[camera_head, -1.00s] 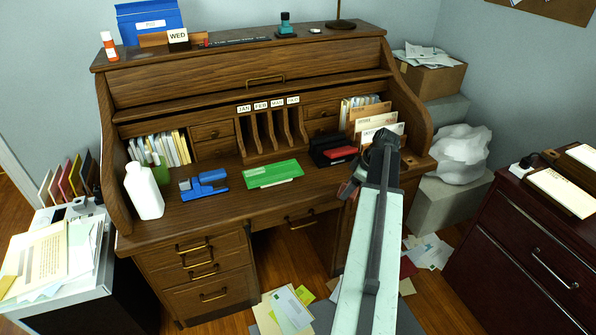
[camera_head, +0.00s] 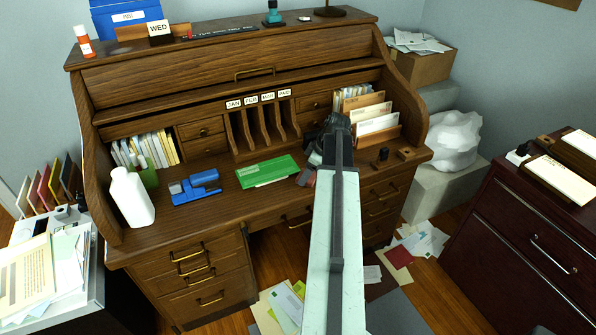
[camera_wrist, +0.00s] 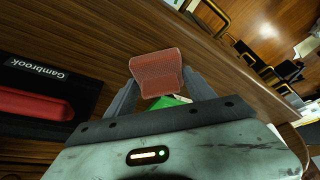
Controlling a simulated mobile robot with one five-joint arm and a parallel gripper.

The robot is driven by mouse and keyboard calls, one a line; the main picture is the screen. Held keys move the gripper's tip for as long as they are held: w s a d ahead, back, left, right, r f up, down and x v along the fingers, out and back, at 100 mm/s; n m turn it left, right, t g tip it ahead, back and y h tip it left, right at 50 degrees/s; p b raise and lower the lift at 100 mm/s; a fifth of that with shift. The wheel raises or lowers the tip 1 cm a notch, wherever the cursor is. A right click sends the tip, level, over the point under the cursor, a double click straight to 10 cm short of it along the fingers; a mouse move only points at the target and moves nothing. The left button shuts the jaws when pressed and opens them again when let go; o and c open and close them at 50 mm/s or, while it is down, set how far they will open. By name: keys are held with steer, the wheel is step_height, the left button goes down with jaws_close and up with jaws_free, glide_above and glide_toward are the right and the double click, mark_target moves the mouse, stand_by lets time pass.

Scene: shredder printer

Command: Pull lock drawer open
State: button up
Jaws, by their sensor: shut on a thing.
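The brown roll-top desk has a middle drawer with a handle (camera_head: 297,217) under its top. The left drawers (camera_head: 205,265) and the right drawers (camera_head: 380,198) also look shut. I cannot tell which is the lock drawer. My gripper (camera_head: 314,172) is at the desk's front edge, above and right of the middle drawer. In the wrist view, its dark fingers (camera_wrist: 157,90) close on a reddish, mesh-textured piece (camera_wrist: 157,72). I cannot tell what that piece is. A bit of green shows below it. My arm hides part of the desk front.
A black box marked Gambrook (camera_wrist: 45,90) is close to my gripper. Papers (camera_head: 425,238) lie on the floor. A dark red cabinet (camera_head: 530,240) stands at right.

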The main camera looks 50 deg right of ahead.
steer(key=shift+a+r, duration=0.1)
steer(key=shift+r, duration=0.05)
steer(key=shift+w+f, duration=0.15)
steer(key=shift+f, duration=0.2)
steer(key=o, duration=1.5)
steer(key=shift+a+r, duration=0.1)
steer(key=shift+r, duration=0.05)
steer(key=shift+c, duration=0.2)
steer(key=p+v, duration=1.1)
steer(key=v, duration=0.1)
